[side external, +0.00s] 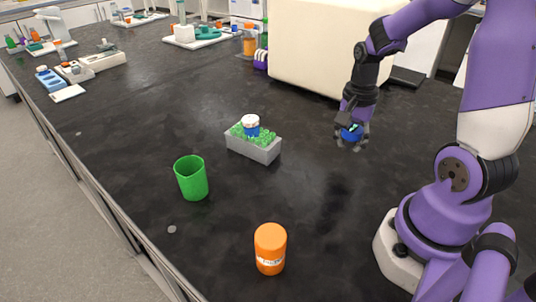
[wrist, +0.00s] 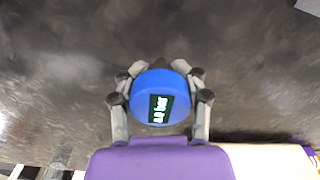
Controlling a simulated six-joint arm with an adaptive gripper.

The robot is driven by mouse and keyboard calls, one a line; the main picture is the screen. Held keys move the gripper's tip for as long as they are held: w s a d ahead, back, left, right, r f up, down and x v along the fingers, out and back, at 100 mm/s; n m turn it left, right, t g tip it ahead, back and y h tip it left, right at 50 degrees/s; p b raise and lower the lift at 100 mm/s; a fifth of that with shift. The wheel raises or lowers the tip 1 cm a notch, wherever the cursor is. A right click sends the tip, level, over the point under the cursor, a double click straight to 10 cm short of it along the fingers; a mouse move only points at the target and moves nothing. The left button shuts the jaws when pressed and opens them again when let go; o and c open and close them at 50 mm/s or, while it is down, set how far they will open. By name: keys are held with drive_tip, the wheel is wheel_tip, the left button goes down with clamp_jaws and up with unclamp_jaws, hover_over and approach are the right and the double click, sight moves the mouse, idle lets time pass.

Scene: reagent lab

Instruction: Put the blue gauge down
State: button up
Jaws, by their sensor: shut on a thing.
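The blue gauge (wrist: 150,84) is round, with a dark display showing pale digits. My gripper (wrist: 158,98) is shut on it, with fingers on both its left and right sides in the wrist view. In the side external view my gripper (side external: 352,140) hangs over the black bench, right of the grey box, and the blue gauge (side external: 350,133) is partly covered by the fingers. It looks held above the bench, but the exact gap beneath it is hard to tell.
A grey box (side external: 262,153) with green filling holds a blue-and-white capped item (side external: 251,124). A green cup (side external: 191,178) and an orange bottle (side external: 270,249) stand nearer the camera. A large cream block (side external: 320,50) stands behind my gripper. The bench (side external: 300,200) between is clear.

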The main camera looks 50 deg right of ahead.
sight(349, 144)
drive_tip(key=shift+f, duration=1.75)
drive_tip(key=shift+f, duration=0.1)
drive_tip(key=o, duration=1.2)
drive_tip(key=shift+o, duration=0.2)
drive_tip(key=r, duration=1.2)
drive_tip(key=shift+w+a+r, duration=0.1)
drive_tip(key=shift+a+r, duration=0.05)
drive_tip(key=shift+a, duration=0.1)
drive_tip(key=a+r+n+t, duration=0.2)
drive_tip(key=a+n, duration=0.4)
drive_tip(key=n, duration=0.2)
drive_tip(key=a+r+n+t, duration=0.2)
drive_tip(key=a+n+t, duration=0.1)
drive_tip(key=a+n, duration=0.4)
drive_tip(key=shift+s+r+n+t, duration=0.3)
drive_tip(key=shift+s+n, duration=0.15)
drive_tip(key=shift+n, duration=0.15)
